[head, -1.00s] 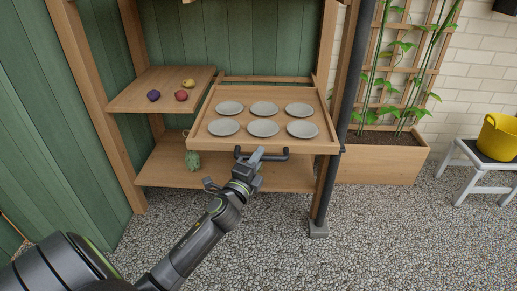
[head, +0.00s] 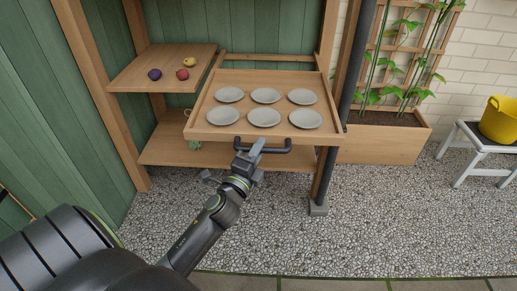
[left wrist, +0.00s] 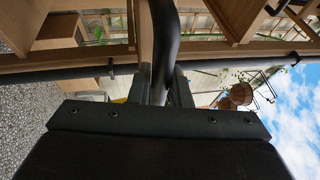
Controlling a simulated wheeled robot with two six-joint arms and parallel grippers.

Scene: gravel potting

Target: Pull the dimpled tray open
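The dimpled tray (head: 320,137) is a shallow wooden drawer with several round grey dimples. It stands partly out from the wooden frame in the head view. Its dark bar handle (head: 278,150) runs along the front. My left gripper (head: 254,151) is at the handle's left half. In the left wrist view the handle (left wrist: 164,40) passes down between the two fingers (left wrist: 162,88), which are close on both sides of it. The exact contact is partly hidden. My right gripper is not in view.
A side shelf (head: 135,80) holds a purple, a red and a yellow item. A lower shelf (head: 165,150) lies under the tray, with a green object (head: 194,146) partly hidden. A dark post (head: 352,75) stands right of the tray. Gravel (head: 270,220) in front is free.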

